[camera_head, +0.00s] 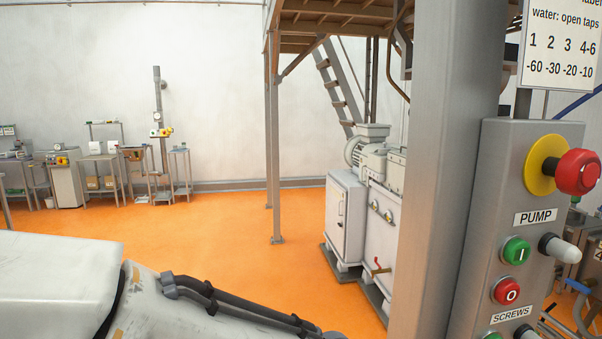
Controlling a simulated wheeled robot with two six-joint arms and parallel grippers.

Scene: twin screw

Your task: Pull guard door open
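I cannot make out a guard door for certain in this view. A pale grey machine (382,232) stands past the middle, with a closed cabinet door (338,213) on its left face; I cannot tell whether that is the guard. Neither of my grippers is in view. A scuffed white arm-like part with black cables crosses the bottom left and seems to be mine.
A grey control box (492,198) with a red emergency stop (577,172) stands close on the right, beside a thick grey post (447,150). A sign (561,48) hangs above. The orange floor (200,235) is open; benches (98,165) line the far left wall.

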